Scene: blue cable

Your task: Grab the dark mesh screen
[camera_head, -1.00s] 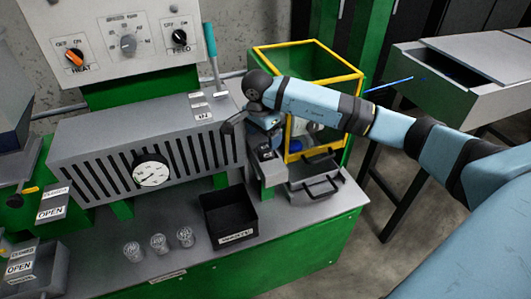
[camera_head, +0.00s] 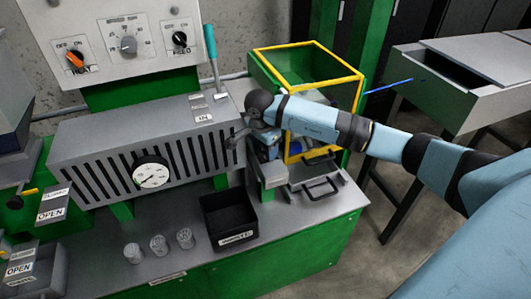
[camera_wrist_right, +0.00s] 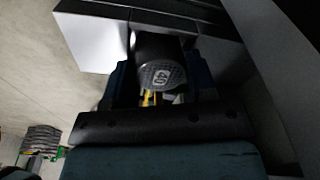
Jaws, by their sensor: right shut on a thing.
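The dark mesh screen (camera_wrist_right: 160,74) is a round dark piece with a mesh pattern and a pale label that seems to read 40. It sits between the two blue fingers of my right gripper (camera_wrist_right: 158,90) in the right wrist view. The gripper is shut on it. In the head view my right gripper (camera_head: 266,152) points down at the right end of the grey slotted heater, by the yellow-framed cabinet. The wrist hides most of the screen there. My left gripper is not in view.
The slotted heater (camera_head: 105,160) with a round gauge stands left of the gripper. A yellow-framed green cabinet (camera_head: 306,72) stands behind.

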